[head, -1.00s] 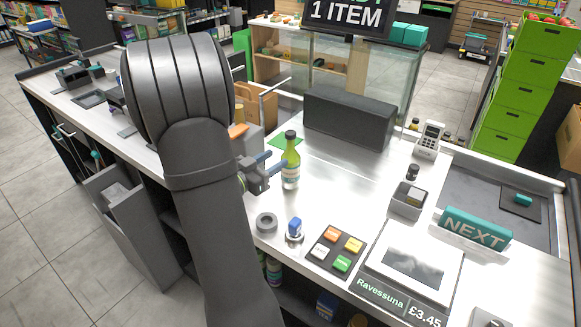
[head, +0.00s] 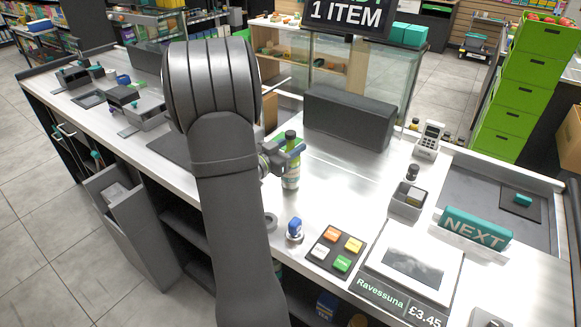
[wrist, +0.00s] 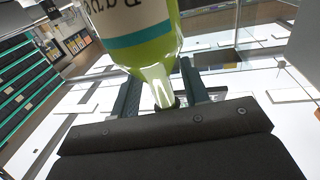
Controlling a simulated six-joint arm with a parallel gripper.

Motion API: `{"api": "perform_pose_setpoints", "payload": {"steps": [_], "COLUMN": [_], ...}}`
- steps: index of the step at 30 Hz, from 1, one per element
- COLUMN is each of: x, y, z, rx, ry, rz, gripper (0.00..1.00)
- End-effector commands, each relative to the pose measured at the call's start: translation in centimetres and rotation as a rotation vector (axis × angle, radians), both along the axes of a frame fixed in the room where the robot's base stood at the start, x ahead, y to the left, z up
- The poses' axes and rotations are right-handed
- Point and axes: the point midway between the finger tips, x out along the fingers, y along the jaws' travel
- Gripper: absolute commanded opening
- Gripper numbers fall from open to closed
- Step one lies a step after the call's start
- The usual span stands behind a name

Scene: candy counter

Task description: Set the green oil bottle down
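The green oil bottle (head: 291,173), with a dark cap and a pale label, is upright and appears to stand on the bright counter (head: 330,200). My gripper (head: 292,150) is at its upper part, reaching in from the left. In the wrist view the bottle (wrist: 150,50) appears neck-down, and its neck lies between the two dark fingers (wrist: 160,88). The fingers look spread, with gaps beside the neck. The bottle's body hides part of the fingers. The counter behind the gripper is hidden.
A dark grey box (head: 348,117) stands behind the bottle. A blue-topped stamp (head: 295,228), a coloured button pad (head: 336,250) and a small grey bin (head: 408,200) are nearer and to the right. Counter just right of the bottle is clear.

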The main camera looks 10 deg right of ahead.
Motion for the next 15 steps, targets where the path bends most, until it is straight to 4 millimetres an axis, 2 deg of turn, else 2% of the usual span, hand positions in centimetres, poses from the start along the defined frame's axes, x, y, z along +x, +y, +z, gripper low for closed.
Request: {"api": "perform_pose_setpoints", "payload": {"steps": [1, 6, 15], "x": [-0.01, -0.03, -0.03], "y": [0.01, 0.02, 0.03], "z": [0.0, -0.02, -0.06], "rx": [0.0, 0.0, 0.0], "ry": [0.0, 0.0, 0.001], "rz": [0.0, 0.0, 0.0], "gripper": [0.31, 0.0, 0.0]}}
